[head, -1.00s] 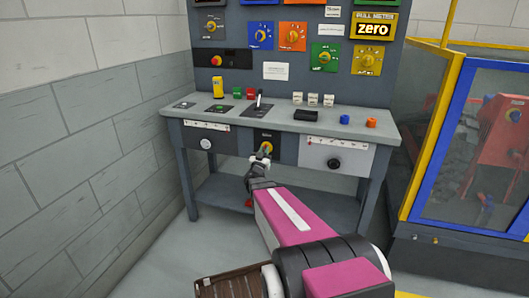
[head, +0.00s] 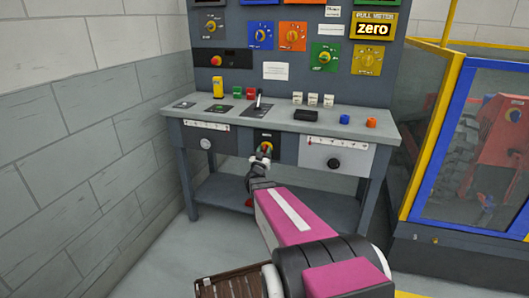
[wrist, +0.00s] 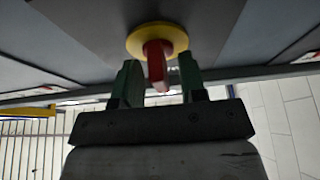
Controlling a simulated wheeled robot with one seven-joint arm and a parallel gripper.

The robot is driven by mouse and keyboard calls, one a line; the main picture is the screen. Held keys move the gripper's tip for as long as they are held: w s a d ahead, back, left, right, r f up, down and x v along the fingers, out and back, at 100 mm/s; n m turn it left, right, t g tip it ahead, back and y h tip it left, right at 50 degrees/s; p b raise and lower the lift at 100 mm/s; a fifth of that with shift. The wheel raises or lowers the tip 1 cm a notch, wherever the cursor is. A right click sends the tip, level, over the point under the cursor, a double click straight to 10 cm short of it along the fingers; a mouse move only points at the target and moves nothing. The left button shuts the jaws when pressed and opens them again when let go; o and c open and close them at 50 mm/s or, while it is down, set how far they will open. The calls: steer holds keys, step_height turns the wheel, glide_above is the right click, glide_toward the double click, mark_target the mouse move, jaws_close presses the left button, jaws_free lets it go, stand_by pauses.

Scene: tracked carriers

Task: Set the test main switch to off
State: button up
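A rotary switch with a red handle on a round yellow plate (wrist: 176,31) fills the top middle of the wrist view. I take it to be the test main switch; no label on it can be read. In the wrist view my gripper (wrist: 160,85) is open. Its two green fingers stand on either side of the red handle, with a visible gap at each side. The handle points toward the gripper.
The grey bench (head: 310,120) carries a black lever, buttons and small blocks. A control board (head: 275,71) with coloured dials and a "zero" display stands behind it. A black knob (head: 334,163) is on the right drawer front. A yellow-and-blue glazed enclosure (head: 403,213) stands at right.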

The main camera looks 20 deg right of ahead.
steer(key=v, duration=1)
steer(key=shift+s+a, duration=0.2)
steer(key=shift+s, duration=0.05)
steer(key=shift+f, duration=0.15)
steer(key=a+f+n+g+y, duration=0.65)
steer(key=a+y, duration=0.35)
steer(key=y, duration=0.4)
steer(key=s+f+g, duration=0.3)
steer(key=s+g, duration=0.8)
steer(key=s, duration=0.6)
steer(key=shift+s+a+n+g+h, duration=0.15)
steer(key=shift+a+n+g+h, duration=0.1)
steer(key=shift+n+g+h, duration=0.15)
